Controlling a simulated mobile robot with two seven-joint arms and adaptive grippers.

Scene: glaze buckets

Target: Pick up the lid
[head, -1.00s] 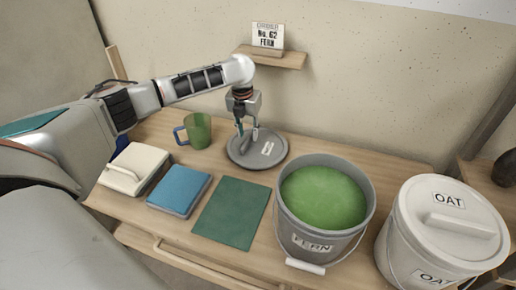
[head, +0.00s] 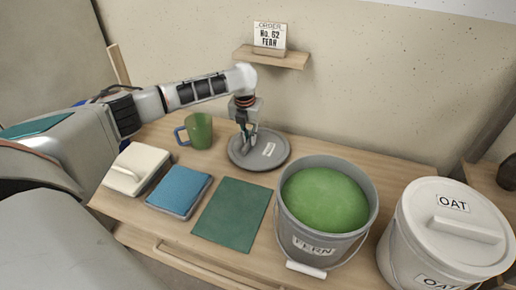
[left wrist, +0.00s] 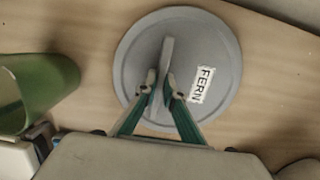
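The round grey lid (head: 272,161), with a FERN label and a raised bar handle, lies flat on the table behind the open FERN bucket. It also shows in the left wrist view (left wrist: 215,55). My left gripper (head: 248,142) reaches down over the lid from above. In the left wrist view its fingertips (left wrist: 161,82) sit close on both sides of the bar handle and look shut on it. The grey FERN bucket (head: 306,227), full of green glaze (head: 325,198), stands to the right of the lid. My right gripper is not in view.
A green mug (head: 200,131) with a blue handle stands left of the lid. The lidded OAT bucket (head: 430,245) stands right. A wall shelf (head: 270,57) holds the order card (head: 269,36).

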